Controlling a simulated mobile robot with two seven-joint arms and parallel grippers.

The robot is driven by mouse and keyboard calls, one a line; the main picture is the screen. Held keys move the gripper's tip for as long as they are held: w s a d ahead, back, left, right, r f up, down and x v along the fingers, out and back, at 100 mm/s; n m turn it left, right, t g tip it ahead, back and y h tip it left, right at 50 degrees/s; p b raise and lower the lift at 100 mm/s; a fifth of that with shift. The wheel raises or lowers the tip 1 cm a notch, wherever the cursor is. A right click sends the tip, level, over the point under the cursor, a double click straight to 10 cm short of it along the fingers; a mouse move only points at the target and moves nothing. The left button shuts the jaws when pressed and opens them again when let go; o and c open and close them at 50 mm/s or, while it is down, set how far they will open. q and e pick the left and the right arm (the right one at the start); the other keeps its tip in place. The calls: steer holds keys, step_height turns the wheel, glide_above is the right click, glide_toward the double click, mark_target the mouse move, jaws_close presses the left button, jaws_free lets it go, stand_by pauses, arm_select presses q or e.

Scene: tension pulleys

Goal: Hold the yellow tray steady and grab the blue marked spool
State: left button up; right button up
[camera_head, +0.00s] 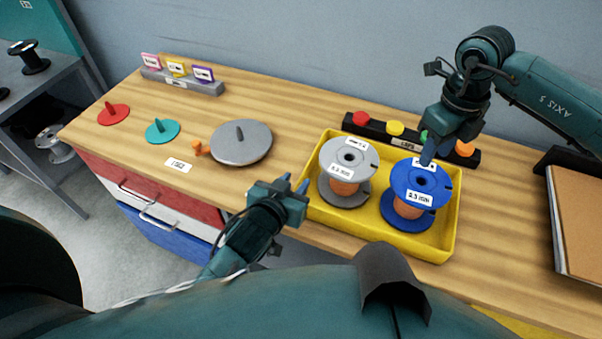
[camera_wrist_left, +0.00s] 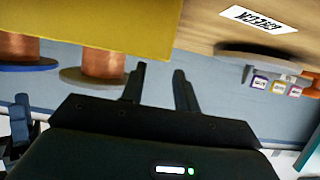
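The yellow tray (camera_head: 448,243) stands on the wooden workbench and holds two spools with copper-coloured wire. The blue marked spool (camera_head: 418,181) stands upright at the tray's right. The grey spool (camera_head: 349,157) stands at its left. My left gripper (camera_head: 294,183) is open, close to the tray's left wall. In the left wrist view its two fingers (camera_wrist_left: 158,80) are apart near the tray's edge (camera_wrist_left: 130,35); contact is unclear. My right gripper (camera_head: 430,152) points down at the far edge of the blue spool's top flange. One finger shows; its opening is hidden.
A dark rack with coloured knobs (camera_head: 396,128) stands right behind the tray. A grey disc (camera_head: 241,143), a teal disc (camera_head: 162,131) and a red disc (camera_head: 113,114) lie to the left. A brown folder (camera_head: 580,220) lies at the right. Bare bench lies between.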

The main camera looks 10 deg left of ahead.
arm_select(q)
steer(key=shift+x, duration=2.7)
steer(key=shift+c, duration=0.3)
jaws_close()
